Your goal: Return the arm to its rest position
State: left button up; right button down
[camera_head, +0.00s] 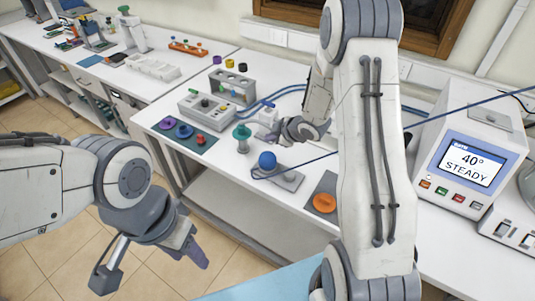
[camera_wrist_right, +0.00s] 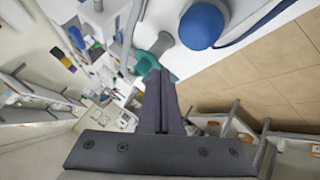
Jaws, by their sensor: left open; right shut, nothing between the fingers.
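My right arm rises through the middle of the head view and reaches over the bench. Its gripper (camera_head: 287,132) is above the bench, close to the teal knobbed post (camera_head: 242,134) and behind the blue ball (camera_head: 267,160). In the right wrist view its fingers (camera_wrist_right: 157,78) are together with nothing between them. The blue ball (camera_wrist_right: 201,26) and the teal piece (camera_wrist_right: 146,62) show near the fingertips there. My left gripper (camera_head: 193,250) hangs over the floor at lower left, clear of the bench. It is open and empty, though its fingers partly overlap in the picture.
A bath unit (camera_head: 470,160) reading "40° STEADY" stands at right. An orange disc (camera_head: 324,203) lies on a dark pad near my right arm. A green mat (camera_head: 205,150) with coloured discs and a grey instrument (camera_head: 206,108) are left. Floor (camera_head: 225,260) is open before the bench.

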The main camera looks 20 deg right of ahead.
dwell(0.5)
jog(key=s+a+r+m+g+h+b, duration=0.25)
jog(key=s+a+r+b, duration=0.2)
jog(key=s+a, duration=0.65)
jog(key=s+a+r+m+g+b, duration=0.1)
jog(key=s+a+g, duration=0.2)
jog(key=s, duration=0.9)
jog(key=s+a+r+m+g+b, duration=0.1)
jog(key=s+a+m+g, duration=0.1)
jog(key=s, duration=1)
jog(key=shift+s+a+r+g, duration=0.15)
jog(key=shift+s+a+g, duration=0.3)
jog(key=shift+a, duration=0.8)
jog(key=shift+w, duration=0.1)
